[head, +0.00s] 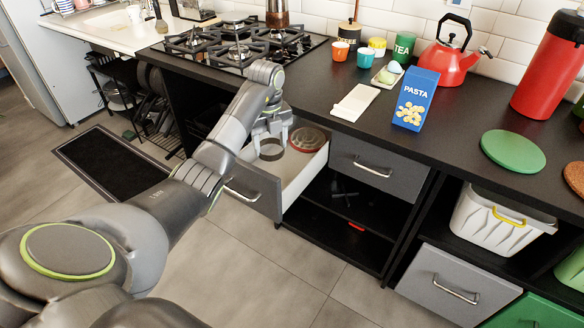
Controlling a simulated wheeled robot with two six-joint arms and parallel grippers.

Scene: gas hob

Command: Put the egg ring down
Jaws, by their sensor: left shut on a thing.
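My left gripper (270,136) points down over the open drawer (311,172) below the counter and is shut on the egg ring (271,156). The egg ring is a thin dark band hanging under the fingertips. It is at the left part of the drawer, close to its front panel. I cannot tell whether it touches the drawer's floor. My right gripper does not show.
A round reddish-brown thing (308,140) lies in the drawer, right of the ring. The gas hob (235,45) is above and behind. The counter holds a pasta box (415,98), a white board (356,102) and a red kettle (449,58). The shelf below is mostly empty.

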